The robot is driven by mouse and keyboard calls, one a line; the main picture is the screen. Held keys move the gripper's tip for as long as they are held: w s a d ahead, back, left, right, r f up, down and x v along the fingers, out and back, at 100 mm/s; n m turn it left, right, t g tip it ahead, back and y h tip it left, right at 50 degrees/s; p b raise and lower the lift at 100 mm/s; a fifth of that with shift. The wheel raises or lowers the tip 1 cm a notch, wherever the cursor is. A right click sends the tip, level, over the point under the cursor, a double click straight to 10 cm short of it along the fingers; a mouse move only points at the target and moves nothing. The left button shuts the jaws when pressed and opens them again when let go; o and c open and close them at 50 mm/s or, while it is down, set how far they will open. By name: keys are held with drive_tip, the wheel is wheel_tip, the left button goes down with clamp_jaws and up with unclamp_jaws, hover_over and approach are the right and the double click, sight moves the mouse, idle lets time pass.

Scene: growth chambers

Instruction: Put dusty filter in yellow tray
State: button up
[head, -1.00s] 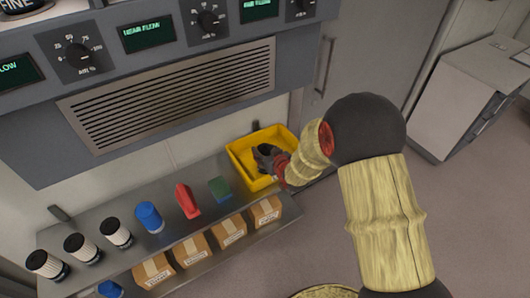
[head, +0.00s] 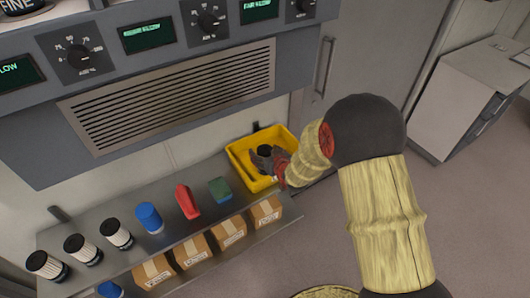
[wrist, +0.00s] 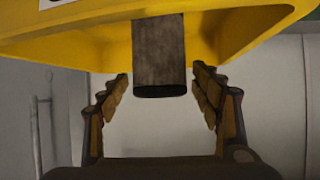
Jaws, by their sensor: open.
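The dusty filter (wrist: 159,55) is a grey-brown cylinder with a black end. It is inside the yellow tray (head: 246,177), whose yellow wall also fills the top of the wrist view (wrist: 60,50). In the head view the filter's dark top (head: 264,150) shows beside my fingers. My gripper (head: 264,160) is open at the tray. In the wrist view the fingers of my gripper (wrist: 161,75) are spread either side of the filter, with a gap on both sides. The filter's base is hidden in the head view.
The tray stands at the right end of a grey shelf. Left of it are a green block (head: 220,189), a red item (head: 187,201), a blue cylinder (head: 149,217) and several white filters (head: 116,233). Cardboard boxes (head: 229,231) sit below. A grey vented unit (head: 170,95) overhangs the shelf.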

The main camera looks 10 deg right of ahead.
drive_tip(key=s+d+r+m+g+h+p, duration=0.1)
drive_tip(key=s+d+r, duration=0.1)
drive_tip(key=s+r, duration=0.75)
drive_tip(key=s+d+r+g+h+p, duration=0.2)
drive_tip(key=s+d+r, duration=0.1)
drive_tip(key=s+r, duration=0.7)
drive_tip(key=s+a+r+g, duration=0.1)
drive_tip(key=s+r, duration=0.1)
drive_tip(key=s, duration=0.4)
drive_tip(key=s+a+r+g, duration=0.1)
drive_tip(key=s+r, duration=0.2)
drive_tip(key=s, duration=0.3)
drive_tip(key=s+a+r+g+y, duration=0.1)
drive_tip(key=s+r, duration=0.2)
drive_tip(key=s, duration=0.3)
drive_tip(key=shift+s+r+m, duration=0.15)
drive_tip(key=shift+s+m, duration=0.05)
drive_tip(key=shift+m, duration=0.1)
